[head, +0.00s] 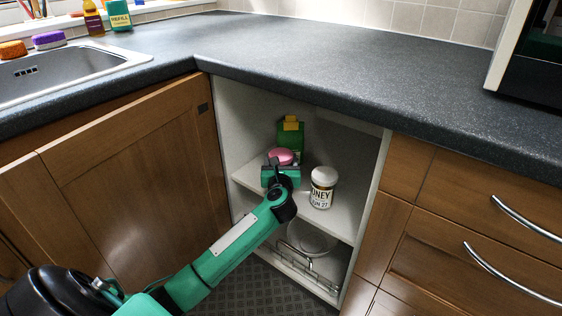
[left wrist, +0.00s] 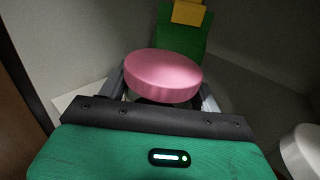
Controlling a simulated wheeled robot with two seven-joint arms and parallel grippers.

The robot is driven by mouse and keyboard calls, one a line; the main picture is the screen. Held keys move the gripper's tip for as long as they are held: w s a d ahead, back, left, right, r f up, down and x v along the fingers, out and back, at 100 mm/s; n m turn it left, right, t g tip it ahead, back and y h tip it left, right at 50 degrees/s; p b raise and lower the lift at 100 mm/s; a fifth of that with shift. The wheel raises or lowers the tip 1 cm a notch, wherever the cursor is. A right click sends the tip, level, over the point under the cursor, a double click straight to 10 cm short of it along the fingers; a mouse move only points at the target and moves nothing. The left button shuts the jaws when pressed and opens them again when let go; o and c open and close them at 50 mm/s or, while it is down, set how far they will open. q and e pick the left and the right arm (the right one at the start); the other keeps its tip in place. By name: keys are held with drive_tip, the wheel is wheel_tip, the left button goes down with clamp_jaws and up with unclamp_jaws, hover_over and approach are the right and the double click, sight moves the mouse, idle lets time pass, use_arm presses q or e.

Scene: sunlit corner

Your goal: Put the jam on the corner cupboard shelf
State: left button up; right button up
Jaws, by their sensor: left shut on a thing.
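The jam is a jar with a pink lid (head: 281,156). It is inside the open corner cupboard, over the upper shelf (head: 257,178). My left gripper (head: 281,166) reaches into the cupboard and is shut on the jar, just below the lid. In the left wrist view the pink lid (left wrist: 163,76) sits between the two grey fingers, and the jar's body is mostly hidden below it. I cannot tell whether the jar's base touches the shelf. My right gripper is not in view.
A white-lidded honey jar (head: 322,188) stands on the shelf to the right. A green container with a yellow cap (head: 291,136) stands behind the jam. A clear bowl (head: 309,238) is on the lower level. The cupboard door (head: 140,180) is open at left, below the dark worktop (head: 300,75).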

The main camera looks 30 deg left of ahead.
use_arm(q)
drive_tip(key=shift+f, duration=0.15)
drive_tip(key=o, duration=1.5)
drive_tip(key=shift+o, duration=0.2)
